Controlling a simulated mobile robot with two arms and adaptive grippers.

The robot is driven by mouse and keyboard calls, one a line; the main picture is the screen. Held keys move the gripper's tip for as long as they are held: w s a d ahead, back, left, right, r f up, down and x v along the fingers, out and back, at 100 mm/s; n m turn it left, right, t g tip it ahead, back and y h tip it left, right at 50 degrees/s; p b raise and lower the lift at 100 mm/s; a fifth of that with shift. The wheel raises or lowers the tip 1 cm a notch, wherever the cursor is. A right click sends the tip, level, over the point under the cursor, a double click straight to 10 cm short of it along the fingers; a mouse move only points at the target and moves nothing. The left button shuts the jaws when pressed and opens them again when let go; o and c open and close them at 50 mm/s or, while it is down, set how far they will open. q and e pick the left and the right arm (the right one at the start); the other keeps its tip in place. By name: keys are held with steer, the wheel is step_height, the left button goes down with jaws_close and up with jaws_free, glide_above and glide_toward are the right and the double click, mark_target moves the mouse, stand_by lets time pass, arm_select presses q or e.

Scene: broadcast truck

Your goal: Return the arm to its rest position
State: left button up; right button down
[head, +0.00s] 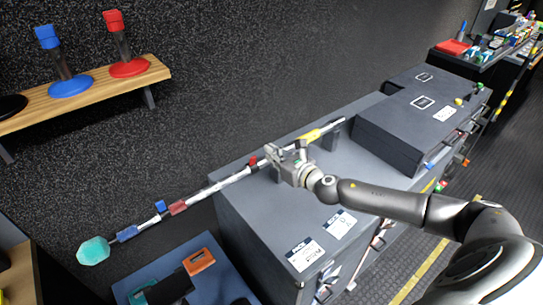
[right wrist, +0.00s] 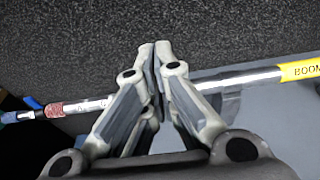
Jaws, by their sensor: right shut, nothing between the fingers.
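My right gripper (head: 273,156) is at the boom pole (head: 232,180), over the top of a grey case (head: 350,150). Its fingers are shut with nothing between them. In the right wrist view the fingertips (right wrist: 157,50) meet, and the pole (right wrist: 240,78) passes behind them on both sides. I cannot tell whether the fingers touch it. The pole has red, blue and yellow bands and a teal foam head (head: 93,251) at its lower left end. A dark support (head: 332,134) stands under its right part. My right arm reaches in from the right. My left gripper is not in view.
A wooden shelf (head: 95,92) on the dark wall holds a blue stand (head: 70,87) and a red stand (head: 128,67). Dark cases (head: 410,120) stand to the right. A blue-grey box (head: 215,260) with an orange item is in front. Floor shows at lower right.

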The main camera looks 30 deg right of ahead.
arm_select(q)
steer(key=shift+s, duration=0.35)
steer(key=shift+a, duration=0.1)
